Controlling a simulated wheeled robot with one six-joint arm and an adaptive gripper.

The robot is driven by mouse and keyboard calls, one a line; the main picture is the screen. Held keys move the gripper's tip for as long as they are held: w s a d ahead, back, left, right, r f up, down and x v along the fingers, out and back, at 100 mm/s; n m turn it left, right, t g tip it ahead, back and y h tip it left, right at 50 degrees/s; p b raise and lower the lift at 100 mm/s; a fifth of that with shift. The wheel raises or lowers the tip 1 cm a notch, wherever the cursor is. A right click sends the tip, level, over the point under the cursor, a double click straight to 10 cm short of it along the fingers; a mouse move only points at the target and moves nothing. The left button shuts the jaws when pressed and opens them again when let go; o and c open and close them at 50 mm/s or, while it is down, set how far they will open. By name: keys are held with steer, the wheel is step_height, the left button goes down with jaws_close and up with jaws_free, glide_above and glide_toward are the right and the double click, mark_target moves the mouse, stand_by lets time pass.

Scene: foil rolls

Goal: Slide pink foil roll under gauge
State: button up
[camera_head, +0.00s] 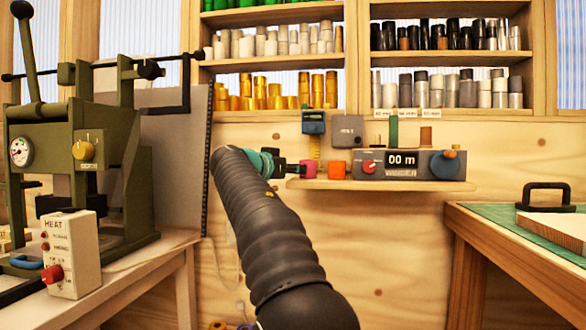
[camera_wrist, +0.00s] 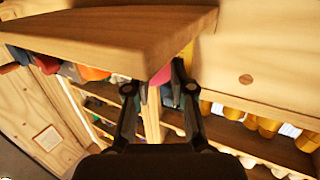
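The pink foil roll (camera_head: 309,168) is in the head view at the left end of the wall shelf, just right of my gripper (camera_head: 292,169). In the wrist view the pink roll (camera_wrist: 161,76) shows between the two fingertips of my gripper (camera_wrist: 160,88). A yellow ribbed column (camera_head: 314,147) stands below the gauge. I cannot tell whether the pink roll is directly under it or in front.
An orange roll (camera_head: 336,171) is right of the pink one, beside the grey meter box (camera_head: 404,165) on the wall shelf (camera_head: 380,185). A green press (camera_head: 75,150) stands left. A bench (camera_head: 500,235) is on the right. Racks of rolls hang above.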

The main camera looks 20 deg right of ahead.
mark_target(297, 176)
steer(key=shift+w+d+p, duration=0.95)
steer(key=shift+w+p, duration=0.05)
steer(key=shift+w, duration=0.2)
steer(key=shift+w+d+p, duration=1)
steer(key=shift+w+p, duration=0.05)
steer(key=shift+w, duration=0.1)
steer(key=shift+w+d+p, duration=0.95)
steer(key=shift+w+p, duration=0.05)
steer(key=shift+w, duration=0.2)
steer(key=shift+w, duration=0.1)
steer(key=shift+f+b+v, duration=0.15)
steer(key=shift+b+v, duration=0.35)
steer(key=shift+v, duration=0.1)
steer(key=shift+f+b+v, duration=0.15)
steer(key=shift+b+v, duration=0.3)
steer(key=shift+v, duration=0.15)
steer(key=shift+b+v, duration=1.25)
steer(key=shift+v, duration=1.05)
steer(key=shift+d+f, duration=0.1)
